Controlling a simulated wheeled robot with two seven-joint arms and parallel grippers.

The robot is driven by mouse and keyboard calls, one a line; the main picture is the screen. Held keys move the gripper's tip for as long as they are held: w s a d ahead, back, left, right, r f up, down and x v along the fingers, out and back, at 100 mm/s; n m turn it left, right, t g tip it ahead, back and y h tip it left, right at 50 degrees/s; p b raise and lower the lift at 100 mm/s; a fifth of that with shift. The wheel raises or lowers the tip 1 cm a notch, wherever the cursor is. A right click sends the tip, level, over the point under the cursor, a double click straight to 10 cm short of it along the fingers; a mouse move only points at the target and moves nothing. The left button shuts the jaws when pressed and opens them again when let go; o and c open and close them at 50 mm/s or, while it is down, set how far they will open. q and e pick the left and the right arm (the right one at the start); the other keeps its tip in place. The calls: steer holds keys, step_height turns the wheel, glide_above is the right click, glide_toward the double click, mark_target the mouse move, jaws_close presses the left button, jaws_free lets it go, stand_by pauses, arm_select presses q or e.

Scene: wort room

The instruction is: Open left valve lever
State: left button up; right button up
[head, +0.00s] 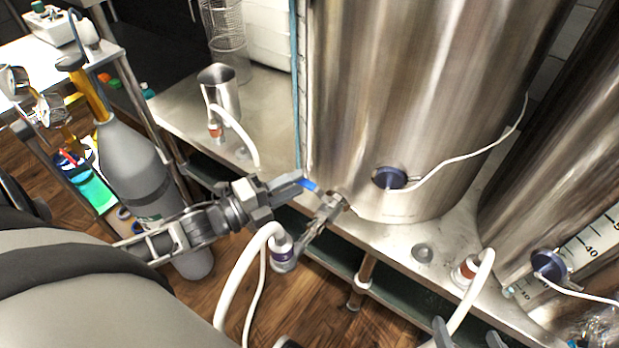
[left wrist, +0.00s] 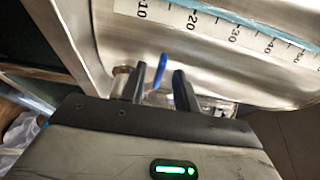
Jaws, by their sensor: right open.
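The left valve lever (head: 311,186) is a small blue handle on a metal valve (head: 328,207) at the foot of the large steel tank (head: 410,90). My left gripper (head: 293,184) reaches it from the left in the head view and partly hides it. In the left wrist view the blue lever (left wrist: 161,72) stands between the two dark fingers of my left gripper (left wrist: 160,86), with a gap showing on each side. The fingers are apart and not closed on it. My right gripper (head: 467,335) is open and empty at the bottom edge, only its fingertips showing.
A white hose (head: 240,272) with a purple-banded fitting hangs below the valve. A grey gas cylinder (head: 138,165) stands left of my arm. A second steel tank (head: 545,150) and another hose (head: 478,280) are at the right. A metal cup (head: 220,90) stands on the steel bench.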

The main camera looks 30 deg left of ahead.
mark_target(306, 179)
arm_select(q)
steer(key=x, duration=0.3)
steer(key=shift+w+d, duration=0.15)
steer(key=shift+w, duration=0.2)
steer(key=shift+w+d, duration=0.2)
steer(key=shift+w, duration=0.15)
arm_select(e)
steer(key=shift+w+a+f, duration=0.2)
steer(key=shift+f, duration=0.3)
